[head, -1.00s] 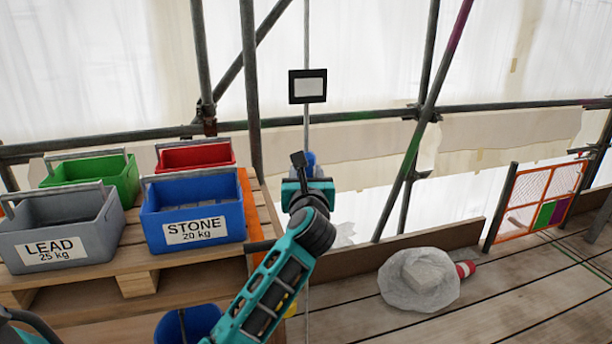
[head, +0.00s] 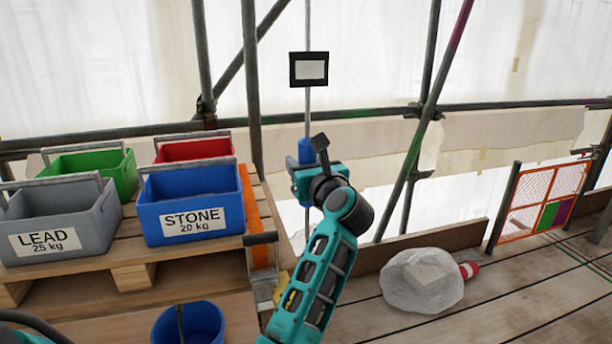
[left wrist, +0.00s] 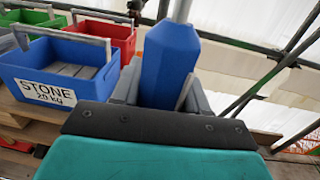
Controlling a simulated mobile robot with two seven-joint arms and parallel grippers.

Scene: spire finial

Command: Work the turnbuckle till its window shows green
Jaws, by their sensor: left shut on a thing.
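A thin vertical rod (head: 307,100) carries a blue turnbuckle body (head: 305,150). A black-framed pale plate (head: 309,69) sits on the rod above it; it shows no green. My left gripper (head: 303,178) is at the blue body, which stands above the jaws in the head view. In the left wrist view the blue faceted body (left wrist: 170,60) stands upright between the grey fingers, with the rod rising from its top. The left gripper is shut on it. The gripper and forearm hide the lower part. My right gripper is not in view.
A pallet at left bears a grey LEAD crate (head: 60,225), a blue STONE crate (head: 190,205), a green crate (head: 92,170) and a red one (head: 195,146). A blue bucket (head: 188,324) stands below. Scaffold poles cross behind.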

